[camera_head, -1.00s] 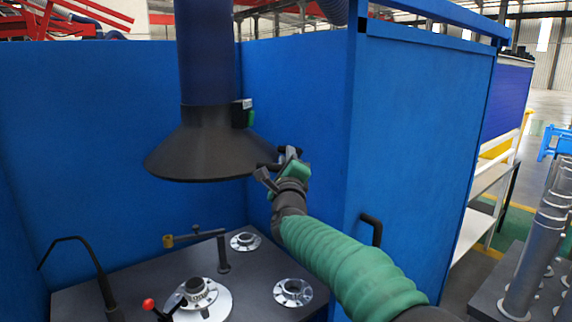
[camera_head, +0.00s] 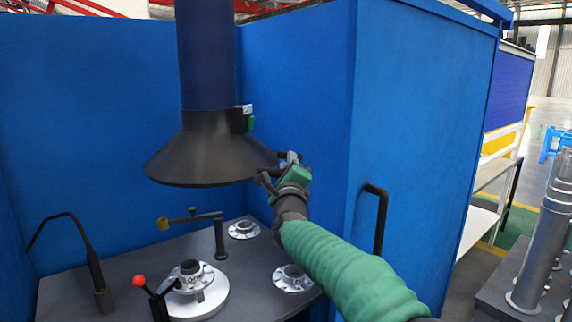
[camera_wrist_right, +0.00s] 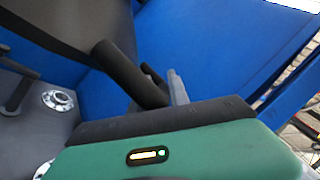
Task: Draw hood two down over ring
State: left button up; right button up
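The black cone hood (camera_head: 208,158) hangs from a thick blue duct above the work table, with a clear gap between its rim and the table. The ring (camera_head: 190,272) stands on a round silver plate on the table, below the hood. My right gripper (camera_head: 278,169) is at the hood's right rim, its fingers around a short black handle. In the right wrist view the black handle (camera_wrist_right: 132,76) lies against the grey finger (camera_wrist_right: 178,88); the far finger is mostly hidden. My left gripper is out of view.
Two silver flanges (camera_head: 243,229) (camera_head: 291,278) lie on the table. A post with a side arm (camera_head: 220,235), a red-knobbed lever (camera_head: 140,282) and a bent black rod (camera_head: 95,265) stand near the ring. Blue walls (camera_head: 290,90) enclose the back and right.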

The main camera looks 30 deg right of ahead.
jog(key=o, duration=0.3)
jog(key=shift+w+d+f, duration=0.3)
jog(key=shift+w+d, duration=0.05)
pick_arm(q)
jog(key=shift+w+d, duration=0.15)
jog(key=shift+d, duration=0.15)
pick_arm(e)
jog(key=shift+o, duration=0.2)
jog(key=shift+s, duration=0.1)
jog(key=shift+s+a, duration=0.25)
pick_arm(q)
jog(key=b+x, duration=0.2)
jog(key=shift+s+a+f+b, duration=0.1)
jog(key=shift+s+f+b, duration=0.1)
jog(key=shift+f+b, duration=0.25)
pick_arm(e)
jog(key=v, duration=1.6)
jog(key=shift+f, duration=0.1)
